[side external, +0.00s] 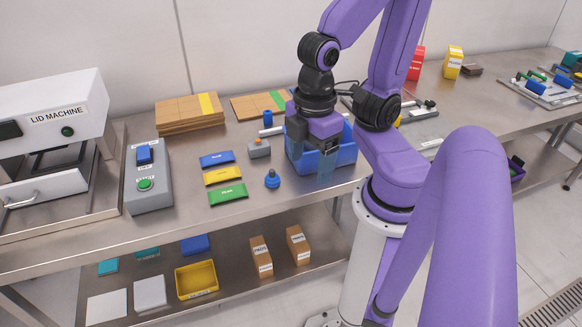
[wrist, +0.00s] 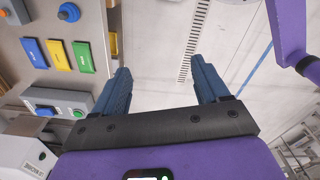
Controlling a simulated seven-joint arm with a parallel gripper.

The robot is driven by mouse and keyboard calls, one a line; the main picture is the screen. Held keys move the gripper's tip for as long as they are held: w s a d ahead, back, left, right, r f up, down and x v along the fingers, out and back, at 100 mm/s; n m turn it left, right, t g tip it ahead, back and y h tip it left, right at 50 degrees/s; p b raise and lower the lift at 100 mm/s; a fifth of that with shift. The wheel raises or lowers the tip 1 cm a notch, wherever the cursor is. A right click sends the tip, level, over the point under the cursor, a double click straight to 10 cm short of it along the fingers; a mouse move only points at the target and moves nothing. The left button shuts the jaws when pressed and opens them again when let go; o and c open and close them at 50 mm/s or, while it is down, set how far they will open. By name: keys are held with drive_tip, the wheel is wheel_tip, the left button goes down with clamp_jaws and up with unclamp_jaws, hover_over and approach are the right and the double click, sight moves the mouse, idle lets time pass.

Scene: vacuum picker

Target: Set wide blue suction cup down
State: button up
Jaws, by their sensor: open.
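The wide blue suction cup (side external: 272,179) stands upright on the steel bench, just right of the green packet. It also shows at the top left of the wrist view (wrist: 69,12). My gripper (side external: 312,166) is to the right of the cup, in front of the blue bin, and apart from the cup. In the wrist view my gripper (wrist: 160,66) has its two blue fingers spread wide with nothing between them.
A blue bin (side external: 343,155) stands behind my gripper. Blue (side external: 217,160), yellow (side external: 223,176) and green (side external: 228,195) packets lie left of the cup. A grey button box (side external: 148,185) and the lid machine (side external: 50,120) stand farther left. The bench's front edge is close.

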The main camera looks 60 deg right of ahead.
drive_tip(key=shift+a, duration=0.1)
drive_tip(key=w+a+f+m+t, duration=0.1)
drive_tip(key=w+f+m, duration=0.25)
drive_tip(key=w, duration=0.35)
drive_tip(key=w+a+f+m+y, duration=0.1)
drive_tip(key=w+f+m, duration=0.1)
drive_tip(key=w+m, duration=0.45)
drive_tip(key=w+f+m+t, duration=0.1)
drive_tip(key=w+f+m, duration=0.2)
drive_tip(key=w, duration=0.6)
drive_tip(key=m+h, duration=0.5)
drive_tip(key=m, duration=0.7)
hover_over(272, 171)
drive_tip(key=s+a, duration=0.1)
drive_tip(key=a, duration=0.1)
wheel_tip(272, 171, down, 8)
drive_tip(key=shift+x, duration=3.55)
drive_tip(key=shift+s, duration=0.1)
